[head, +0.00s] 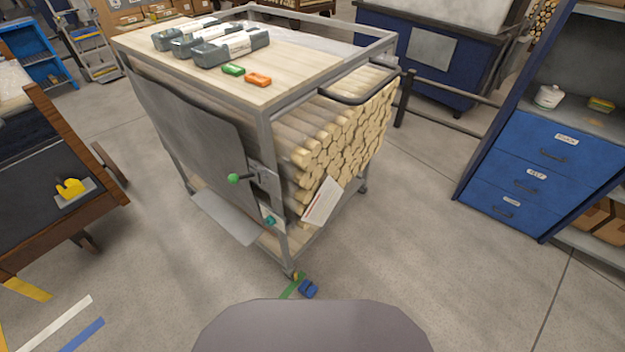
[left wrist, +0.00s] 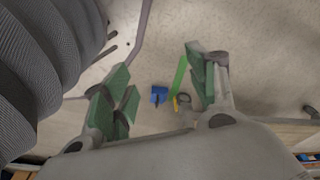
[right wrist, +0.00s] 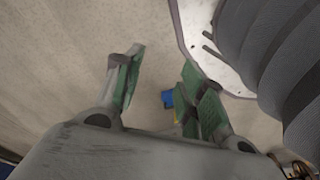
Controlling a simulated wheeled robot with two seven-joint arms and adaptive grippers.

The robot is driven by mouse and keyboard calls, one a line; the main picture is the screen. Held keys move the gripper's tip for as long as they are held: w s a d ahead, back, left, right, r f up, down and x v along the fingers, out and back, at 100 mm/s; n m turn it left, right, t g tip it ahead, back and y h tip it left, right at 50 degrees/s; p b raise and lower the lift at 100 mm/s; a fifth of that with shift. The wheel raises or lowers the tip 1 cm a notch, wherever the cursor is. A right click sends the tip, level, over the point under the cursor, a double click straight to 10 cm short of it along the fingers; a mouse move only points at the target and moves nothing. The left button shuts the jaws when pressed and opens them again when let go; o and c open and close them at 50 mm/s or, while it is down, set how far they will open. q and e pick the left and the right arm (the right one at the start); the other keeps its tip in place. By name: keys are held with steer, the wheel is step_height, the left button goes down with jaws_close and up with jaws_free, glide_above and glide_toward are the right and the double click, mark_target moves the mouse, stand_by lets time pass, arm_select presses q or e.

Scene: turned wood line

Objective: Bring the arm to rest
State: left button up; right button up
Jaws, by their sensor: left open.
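My left gripper (left wrist: 158,68) shows in the left wrist view with its green-padded fingers spread apart and nothing between them. My right gripper (right wrist: 160,68) shows in the right wrist view, also with its green-padded fingers apart and empty. A small blue item lies on the floor beyond the fingers in the left wrist view (left wrist: 159,94) and, partly hidden by a finger, in the right wrist view (right wrist: 168,98). Neither gripper nor arm shows in the head view.
A metal-framed cart (head: 262,130) stacked with round wood rods (head: 345,135) stands ahead. A blue drawer cabinet (head: 545,155) stands right, a wooden bench (head: 85,160) left.

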arm_select(q)
steer(key=s+a+r+p, duration=0.1)
steer(key=s+a+p, duration=0.1)
steer(key=s+p, duration=0.5)
steer(key=s+a+r+p, duration=0.2)
steer(key=s+a+p, duration=0.1)
steer(key=s+p, duration=0.4)
steer(key=shift+s+g+y, duration=0.3)
steer(key=shift+s+g, duration=0.1)
steer(key=shift+s, duration=0.5)
arm_select(e)
steer(key=s+d+r, duration=0.1)
steer(key=s+d, duration=0.1)
steer(key=s, duration=0.6)
steer(key=s+d+r, duration=0.2)
steer(key=s+d, duration=0.1)
steer(key=s, duration=0.4)
steer(key=shift+s+g+h, duration=0.3)
steer(key=shift+s+g, duration=0.1)
arm_select(q)
steer(key=shift+a, duration=0.1)
arm_select(e)
steer(key=shift+d, duration=0.1)
